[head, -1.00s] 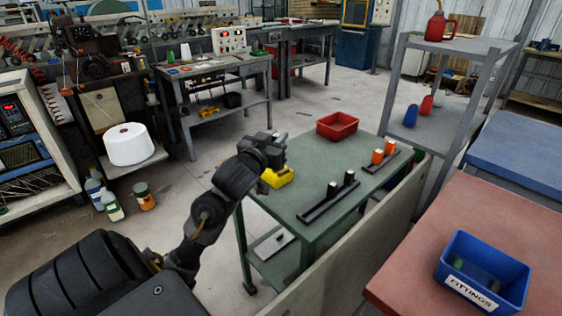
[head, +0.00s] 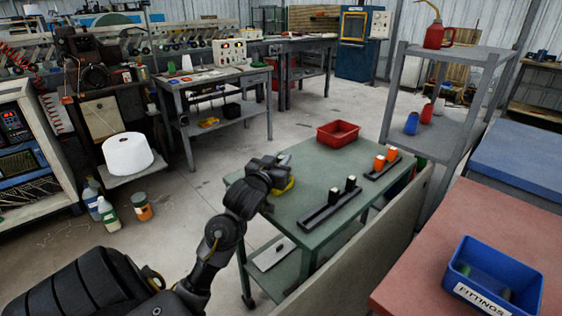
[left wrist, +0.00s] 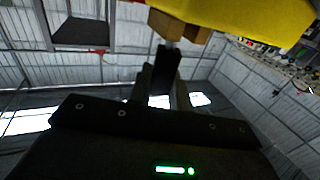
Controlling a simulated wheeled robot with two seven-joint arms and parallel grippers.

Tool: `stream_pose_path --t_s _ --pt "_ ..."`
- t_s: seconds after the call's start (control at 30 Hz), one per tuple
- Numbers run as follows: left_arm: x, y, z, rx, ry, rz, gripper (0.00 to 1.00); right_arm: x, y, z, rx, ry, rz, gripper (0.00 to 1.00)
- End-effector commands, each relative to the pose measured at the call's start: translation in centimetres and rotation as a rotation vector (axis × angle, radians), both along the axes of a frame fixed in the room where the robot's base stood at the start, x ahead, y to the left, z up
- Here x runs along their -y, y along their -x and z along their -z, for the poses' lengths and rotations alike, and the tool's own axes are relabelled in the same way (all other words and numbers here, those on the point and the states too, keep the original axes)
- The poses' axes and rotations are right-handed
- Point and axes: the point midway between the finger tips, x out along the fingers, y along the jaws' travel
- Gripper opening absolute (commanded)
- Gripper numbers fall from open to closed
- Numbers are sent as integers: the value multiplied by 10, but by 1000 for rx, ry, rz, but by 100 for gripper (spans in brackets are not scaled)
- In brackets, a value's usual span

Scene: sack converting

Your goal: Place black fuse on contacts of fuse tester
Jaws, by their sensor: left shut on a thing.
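My left gripper (head: 281,165) is low over the left end of the green table (head: 310,175), shut on a black fuse. The black fuse (left wrist: 165,65) stands out between the fingers in the left wrist view. The yellow fuse tester (head: 286,185) is on the table, partly hidden behind my gripper. In the left wrist view the tester (left wrist: 265,14) fills the top, with tan contact blocks (left wrist: 178,27) close to the fuse's end. I cannot tell whether the fuse touches them. My right gripper is out of view.
A black rack (head: 328,211) with two black pieces stands on the table, and another rack with orange pieces (head: 386,160) is behind it. A red tray (head: 338,133) sits at the back. A pale panel (head: 365,260) runs along the table's near side.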

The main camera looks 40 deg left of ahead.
Motion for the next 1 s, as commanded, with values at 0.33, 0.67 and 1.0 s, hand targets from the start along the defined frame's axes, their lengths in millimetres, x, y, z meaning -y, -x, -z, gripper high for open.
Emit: stream_pose_path --t_s 0.33,0.67,1.0 --pt "0 0 8 -2 0 0 0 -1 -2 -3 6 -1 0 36" --pt "1 -1 15 -7 1 2 28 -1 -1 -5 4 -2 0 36" --pt "2 -1 17 -12 3 4 41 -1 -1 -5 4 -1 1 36"
